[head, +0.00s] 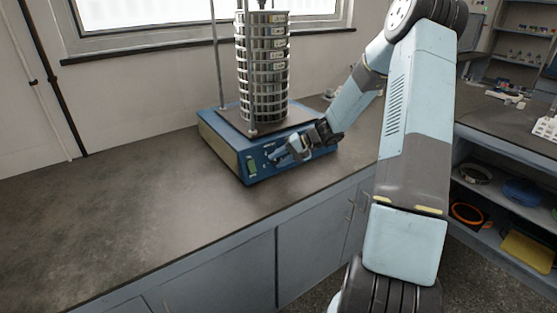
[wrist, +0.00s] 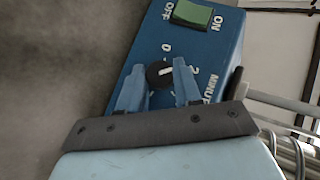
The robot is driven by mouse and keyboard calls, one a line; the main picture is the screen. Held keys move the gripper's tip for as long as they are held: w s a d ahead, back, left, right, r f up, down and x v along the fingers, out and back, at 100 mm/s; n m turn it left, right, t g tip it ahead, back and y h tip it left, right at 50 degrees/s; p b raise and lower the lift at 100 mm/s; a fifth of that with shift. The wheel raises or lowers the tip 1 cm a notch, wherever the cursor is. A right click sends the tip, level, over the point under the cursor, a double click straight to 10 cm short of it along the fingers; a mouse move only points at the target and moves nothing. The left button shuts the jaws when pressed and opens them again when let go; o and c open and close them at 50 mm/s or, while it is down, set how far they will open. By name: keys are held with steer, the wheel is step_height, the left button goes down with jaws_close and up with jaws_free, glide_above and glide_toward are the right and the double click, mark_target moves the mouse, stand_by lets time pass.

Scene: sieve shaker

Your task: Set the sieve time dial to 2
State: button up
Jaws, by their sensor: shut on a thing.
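The blue sieve shaker (head: 222,146) stands on the bench with its front panel facing me. In the wrist view, its black time dial (wrist: 155,77) carries a short white mark that slants toward the right, roughly toward the side where the printed 2 (wrist: 194,70) is; I cannot tell if it lines up exactly. A printed 0 sits above the dial. My gripper (wrist: 158,68) has one blue finger on each side of the dial and is shut on it. In the head view my gripper (head: 276,155) is at the front panel, hiding the dial.
A green ON/OFF switch (wrist: 193,15) is beside the dial on the panel. A tall stack of metal sieves (head: 262,70) stands on the shaker between upright rods. The bench (head: 130,210) is clear to the left. Shelves are at the right.

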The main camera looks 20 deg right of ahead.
steer(key=shift+d+f, duration=0.2)
steer(key=shift+d, duration=0.05)
stand_by(0.3)
steer(key=o, duration=0.8)
steer(key=shift+c, duration=0.2)
steer(key=shift+o, duration=1.4)
steer(key=shift+a+r, duration=0.1)
steer(key=shift+a, duration=0.05)
steer(key=v, duration=1.3)
steer(key=shift+s+d, duration=0.25)
steer(key=shift+d, duration=0.25)
